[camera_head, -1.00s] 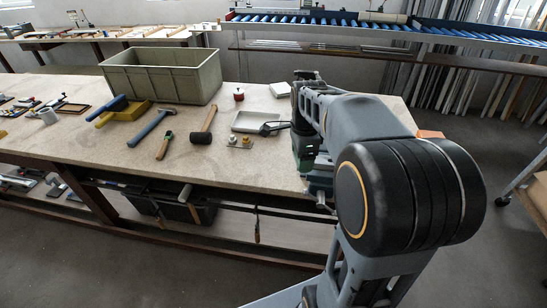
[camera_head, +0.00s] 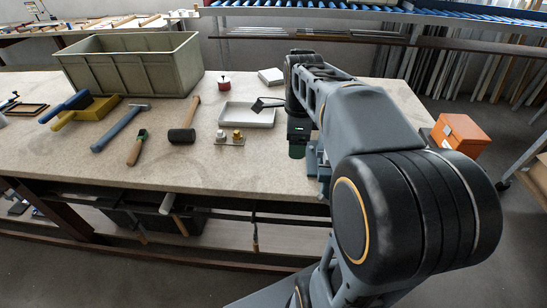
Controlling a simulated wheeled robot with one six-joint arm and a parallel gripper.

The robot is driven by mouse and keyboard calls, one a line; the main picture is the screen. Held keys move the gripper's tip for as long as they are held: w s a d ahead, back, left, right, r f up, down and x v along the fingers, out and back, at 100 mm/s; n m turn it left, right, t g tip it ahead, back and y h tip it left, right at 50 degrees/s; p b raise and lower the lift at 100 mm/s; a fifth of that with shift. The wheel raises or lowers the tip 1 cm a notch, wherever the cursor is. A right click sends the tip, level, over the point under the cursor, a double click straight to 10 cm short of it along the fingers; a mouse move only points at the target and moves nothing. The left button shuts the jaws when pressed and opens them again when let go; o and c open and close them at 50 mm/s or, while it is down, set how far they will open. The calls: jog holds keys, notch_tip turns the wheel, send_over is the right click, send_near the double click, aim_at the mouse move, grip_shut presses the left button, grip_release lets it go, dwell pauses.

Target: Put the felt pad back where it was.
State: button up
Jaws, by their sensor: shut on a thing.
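My arm reaches over the right part of the workbench. My gripper (camera_head: 298,132) points down at its end, mostly hidden by the dark wrist. It is shut on a small dark green piece (camera_head: 297,151), which looks like the felt pad; its shape is hard to make out. The green piece is just left of a blue-grey metal fixture (camera_head: 318,172), partly behind my arm. I cannot tell whether the two touch. A white tray (camera_head: 240,121) lies to the left, with a black flat piece (camera_head: 266,104) at its right end.
A mallet (camera_head: 183,134), a green-handled tool (camera_head: 137,149), a blue-handled hammer (camera_head: 120,130) and a small plate with brass knobs (camera_head: 230,141) lie left. A grey-green crate (camera_head: 130,66), red pot (camera_head: 224,83) and white box (camera_head: 271,76) stand behind. An orange box (camera_head: 460,132) is right. The front bench strip is clear.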

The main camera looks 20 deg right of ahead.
jog(key=shift+w+f, duration=0.2)
jog(key=shift+f, duration=0.35)
jog(key=w+f, duration=0.4)
jog(key=w, duration=0.5)
send_over(275, 153)
jog(key=f, duration=0.5)
jog(key=shift+s+f, duration=0.15)
jog(key=shift+s, duration=0.15)
jog(key=shift+w+f, duration=0.25)
jog(key=shift+f, duration=1.6)
jog(key=shift+f, duration=0.1)
jog(key=o, duration=0.9)
